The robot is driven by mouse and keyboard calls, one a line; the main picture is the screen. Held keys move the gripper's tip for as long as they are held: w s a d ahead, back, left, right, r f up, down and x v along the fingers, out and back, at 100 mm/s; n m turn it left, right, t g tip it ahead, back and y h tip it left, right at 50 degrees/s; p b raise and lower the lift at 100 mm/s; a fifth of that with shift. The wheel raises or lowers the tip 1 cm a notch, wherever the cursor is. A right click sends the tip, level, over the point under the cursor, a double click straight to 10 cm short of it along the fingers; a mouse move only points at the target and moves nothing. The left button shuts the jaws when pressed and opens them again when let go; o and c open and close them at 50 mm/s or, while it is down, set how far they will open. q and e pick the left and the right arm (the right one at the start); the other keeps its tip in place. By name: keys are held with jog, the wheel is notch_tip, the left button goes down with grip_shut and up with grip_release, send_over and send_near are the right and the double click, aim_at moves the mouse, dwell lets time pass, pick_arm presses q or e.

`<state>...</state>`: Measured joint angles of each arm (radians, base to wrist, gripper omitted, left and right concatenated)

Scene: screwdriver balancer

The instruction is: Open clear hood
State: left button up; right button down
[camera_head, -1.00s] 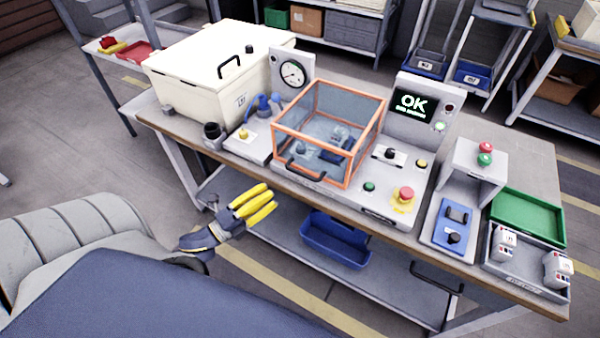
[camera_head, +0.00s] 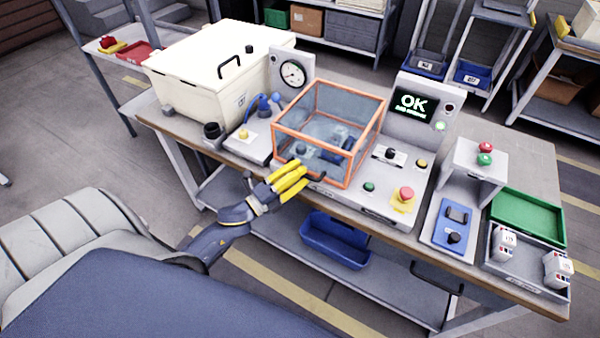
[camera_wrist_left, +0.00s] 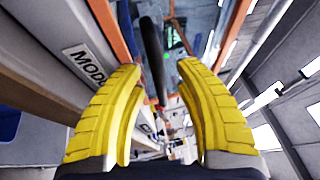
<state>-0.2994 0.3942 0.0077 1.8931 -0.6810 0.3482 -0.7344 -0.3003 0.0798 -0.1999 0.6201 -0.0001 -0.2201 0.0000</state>
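The clear hood (camera_head: 312,130) is a see-through box with orange edges on the grey machine base at the middle of the bench. It sits closed. Its dark handle is on the front side; in the left wrist view the handle (camera_wrist_left: 152,55) runs between and beyond my fingertips. My left gripper (camera_head: 298,175) has yellow fingers at the hood's front lower edge, covering most of the handle in the head view. In the left wrist view the left gripper (camera_wrist_left: 158,80) has its fingers apart, with a gap on both sides of the handle. My right gripper is not in view.
A screen reading OK (camera_head: 411,103) stands right of the hood. A red emergency button (camera_head: 403,195) and a green button (camera_head: 369,187) sit in front. A cream box (camera_head: 205,75) stands left. A blue bin (camera_head: 335,240) is on the lower shelf.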

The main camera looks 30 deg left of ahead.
pick_arm(q)
jog(key=shift+o, duration=0.2)
grip_shut()
jog(key=shift+r, duration=0.1)
dwell(0.4)
